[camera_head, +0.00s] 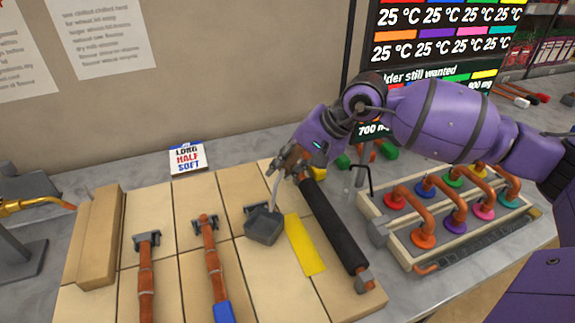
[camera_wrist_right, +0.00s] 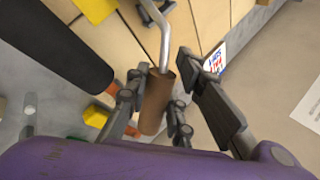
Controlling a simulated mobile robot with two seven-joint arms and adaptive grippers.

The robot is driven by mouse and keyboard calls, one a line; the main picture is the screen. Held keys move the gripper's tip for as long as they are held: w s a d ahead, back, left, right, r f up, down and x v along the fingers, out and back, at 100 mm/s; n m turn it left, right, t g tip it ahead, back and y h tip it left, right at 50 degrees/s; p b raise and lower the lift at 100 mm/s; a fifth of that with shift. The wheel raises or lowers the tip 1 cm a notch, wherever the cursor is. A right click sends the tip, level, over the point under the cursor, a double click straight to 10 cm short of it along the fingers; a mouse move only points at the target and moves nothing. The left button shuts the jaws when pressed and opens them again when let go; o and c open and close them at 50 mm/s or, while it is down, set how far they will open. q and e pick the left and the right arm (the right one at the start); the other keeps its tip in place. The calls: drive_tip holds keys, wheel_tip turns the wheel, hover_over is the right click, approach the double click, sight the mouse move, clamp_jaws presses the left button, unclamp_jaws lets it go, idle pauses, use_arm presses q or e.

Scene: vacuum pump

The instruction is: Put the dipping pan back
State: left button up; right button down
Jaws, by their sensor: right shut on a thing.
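The dipping pan (camera_head: 264,227) is a small dark grey square scoop on a thin bent metal rod. My right gripper (camera_head: 285,163) is shut on its handle, above the light tiled board. My left gripper is not in view.
A black roller (camera_head: 333,222) lies right of the yellow strip (camera_head: 304,245). Two copper-coloured tools (camera_head: 147,273) lie left of the pan. A rack (camera_head: 400,235) with coloured discs and copper pipes stands right. A small sign (camera_head: 187,159) stands behind the board.

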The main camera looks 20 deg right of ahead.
drive_tip(key=shift+f, duration=0.1)
drive_tip(key=c, duration=1.5)
unclamp_jaws()
drive_tip(key=shift+c, duration=0.2)
drive_tip(key=shift+d+r, duration=0.1)
drive_tip(key=shift+r, duration=0.2)
drive_tip(key=v, duration=1.1)
drive_tip(key=shift+s+r+b, duration=0.2)
drive_tip(key=shift+s+b, duration=0.05)
drive_tip(key=shift+b, duration=0.05)
drive_tip(key=shift+d+f, duration=0.1)
